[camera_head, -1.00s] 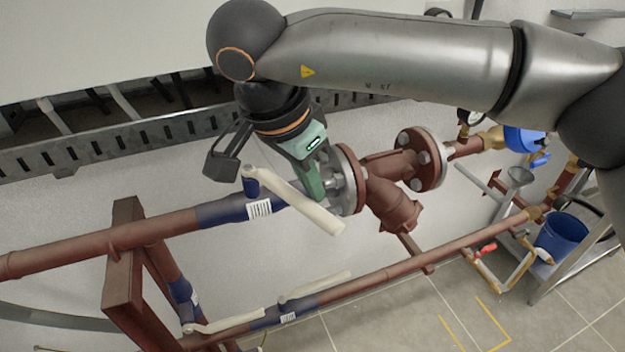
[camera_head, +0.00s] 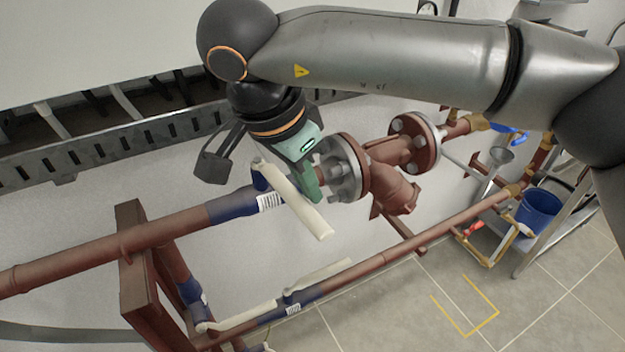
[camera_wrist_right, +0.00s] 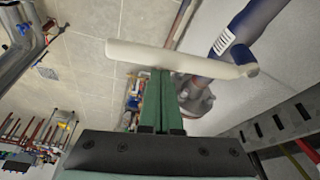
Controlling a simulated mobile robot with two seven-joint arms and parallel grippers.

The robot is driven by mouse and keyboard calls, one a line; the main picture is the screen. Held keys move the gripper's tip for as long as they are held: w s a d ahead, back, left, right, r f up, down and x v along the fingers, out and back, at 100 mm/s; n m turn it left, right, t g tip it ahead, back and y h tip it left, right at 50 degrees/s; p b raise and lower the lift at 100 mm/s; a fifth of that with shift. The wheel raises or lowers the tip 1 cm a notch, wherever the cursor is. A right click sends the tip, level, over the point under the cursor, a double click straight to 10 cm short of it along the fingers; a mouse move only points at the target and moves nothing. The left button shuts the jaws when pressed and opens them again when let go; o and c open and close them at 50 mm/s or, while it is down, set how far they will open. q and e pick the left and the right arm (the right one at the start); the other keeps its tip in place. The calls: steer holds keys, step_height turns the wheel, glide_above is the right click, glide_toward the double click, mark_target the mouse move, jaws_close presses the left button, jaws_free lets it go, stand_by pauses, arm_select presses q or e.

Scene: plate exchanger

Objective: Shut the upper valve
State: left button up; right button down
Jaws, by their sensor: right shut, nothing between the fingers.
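The upper valve has a blue body (camera_head: 232,206) on the upper brown pipe and a long cream lever (camera_head: 298,202). The lever lies slantwise across the pipe line, its free end pointing down and right. My right gripper (camera_head: 316,198) is shut and empty, its green fingers against or very close to the lever's far side, near the outer half. In the right wrist view the shut fingertips (camera_wrist_right: 161,72) meet the lower edge of the lever (camera_wrist_right: 175,57); whether they touch is hard to tell. The valve's blue body (camera_wrist_right: 250,30) shows at the upper right. My left gripper is not seen.
A flanged brown fitting (camera_head: 345,168) stands just right of the fingers. A lower pipe with another cream-levered valve (camera_head: 294,296) runs below. A slotted metal rail (camera_head: 100,145) is behind on the left. A blue bucket (camera_head: 538,212) stands at the right.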

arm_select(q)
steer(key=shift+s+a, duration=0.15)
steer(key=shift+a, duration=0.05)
arm_select(e)
steer(key=shift+s+a, duration=0.5)
steer(key=shift+a, duration=0.05)
